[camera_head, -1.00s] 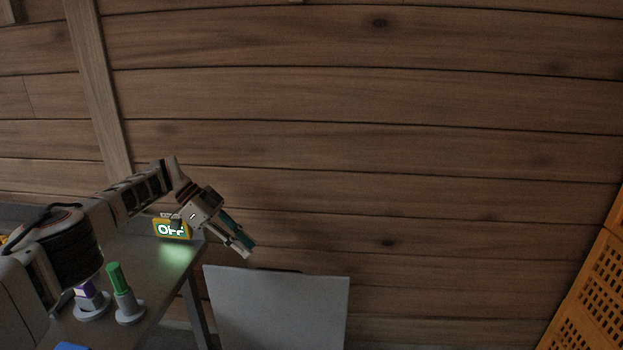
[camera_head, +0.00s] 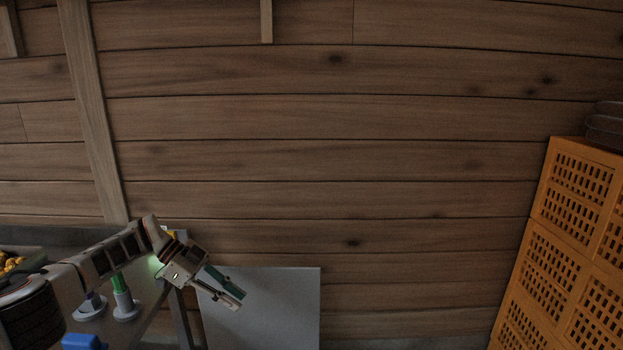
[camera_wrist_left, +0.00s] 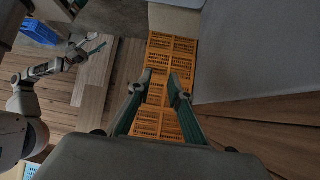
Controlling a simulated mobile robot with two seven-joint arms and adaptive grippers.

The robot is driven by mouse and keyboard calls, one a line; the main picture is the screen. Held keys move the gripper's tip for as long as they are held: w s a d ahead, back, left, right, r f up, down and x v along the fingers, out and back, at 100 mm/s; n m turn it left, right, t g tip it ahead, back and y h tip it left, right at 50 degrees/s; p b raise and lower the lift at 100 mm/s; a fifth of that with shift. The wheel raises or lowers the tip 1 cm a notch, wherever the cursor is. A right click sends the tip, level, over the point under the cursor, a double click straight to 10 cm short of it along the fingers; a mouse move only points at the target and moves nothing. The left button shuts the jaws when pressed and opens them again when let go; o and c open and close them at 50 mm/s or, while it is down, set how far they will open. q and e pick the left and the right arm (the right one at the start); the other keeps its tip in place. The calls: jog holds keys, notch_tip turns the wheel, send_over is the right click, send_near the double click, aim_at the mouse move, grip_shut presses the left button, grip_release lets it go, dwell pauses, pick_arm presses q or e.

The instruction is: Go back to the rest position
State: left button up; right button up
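My left gripper (camera_head: 238,299) is at the lower left of the head view, in front of a plain grey panel and just right of the table's end. It points down and to the right. In the left wrist view its two fingers (camera_wrist_left: 161,86) stand apart with nothing between them. My right gripper (camera_wrist_left: 98,46) shows small at the upper left of the left wrist view, above the plank floor. Its opening is too small to judge. It is outside the head view.
A table (camera_head: 150,328) at lower left holds a green peg (camera_head: 119,284) on a grey base and a blue item (camera_head: 82,342). A grey panel (camera_head: 275,310) stands beside it. Stacked orange crates (camera_head: 570,205) stand at right, before a plank wall. A blue crate (camera_wrist_left: 40,31) lies beyond my right arm.

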pick_arm(q)
jog(key=s+d+f+t+h, duration=0.25)
jog(key=s+d+f, duration=0.2)
jog(key=d, duration=0.35)
jog(key=s+d+f+n+t+h, duration=0.1)
jog(key=s+d+f+t+h, duration=0.15)
jog(key=s+d, duration=0.4)
jog(key=s+d+f+t+h, duration=0.1)
jog(key=s+d+f+h, duration=0.25)
jog(key=d, duration=0.65)
jog(key=s+a+f+n+t+y, duration=0.2)
jog(key=s+a+f+n+y, duration=0.2)
jog(key=s+a, duration=0.3)
jog(key=s+a+f+n+t+y+p, duration=0.1)
jog(key=s+a+f+n+y, duration=0.4)
jog(key=a, duration=0.4)
jog(key=s+a+f+n+t+y+p, duration=0.1)
jog(key=s+a+f+n+t+y, duration=0.1)
jog(key=s+a+f+n+y, duration=0.2)
jog(key=s+a+f+y, duration=0.1)
jog(key=s+a+y, duration=0.2)
jog(key=s+a, duration=0.2)
jog(key=shift+s+n+t, duration=0.2)
jog(key=shift+n+t, duration=0.1)
jog(key=shift+n, duration=0.1)
pick_arm(e)
jog(key=shift+w+a+r, duration=0.1)
jog(key=shift+a+r, duration=0.1)
jog(key=shift+r, duration=0.45)
